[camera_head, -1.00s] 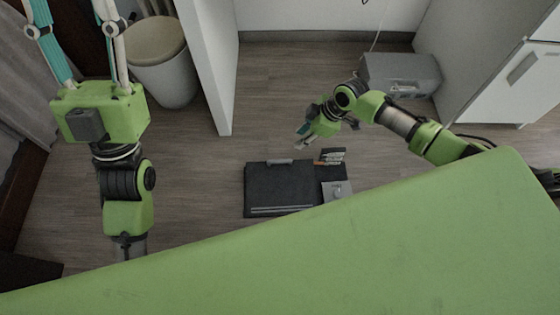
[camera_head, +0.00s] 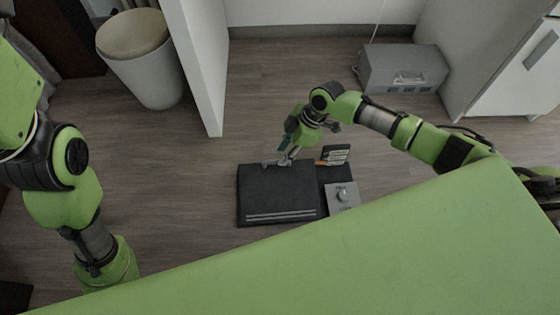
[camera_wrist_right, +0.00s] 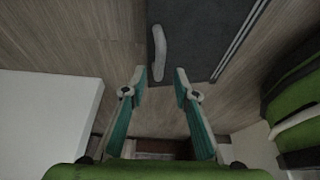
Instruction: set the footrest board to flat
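The footrest board (camera_head: 275,190) is a dark, flat-looking panel on the floor, with two pale stripes along its near edge. A grey handle (camera_wrist_right: 159,52) sits at its far edge. My right gripper (camera_head: 283,161) is at that far edge, by the handle, and partly covers it in the head view. In the right wrist view my right gripper (camera_wrist_right: 161,78) is open, with the handle just ahead of the gap between its fingertips. Nothing is held. My left arm shows at the left of the head view, but its fingers are out of frame.
Right of the board are a grey panel with a knob (camera_head: 342,195) and a small dark sign (camera_head: 336,153). A grey box (camera_head: 402,70) stands at the back right. Floor behind the board is clear.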

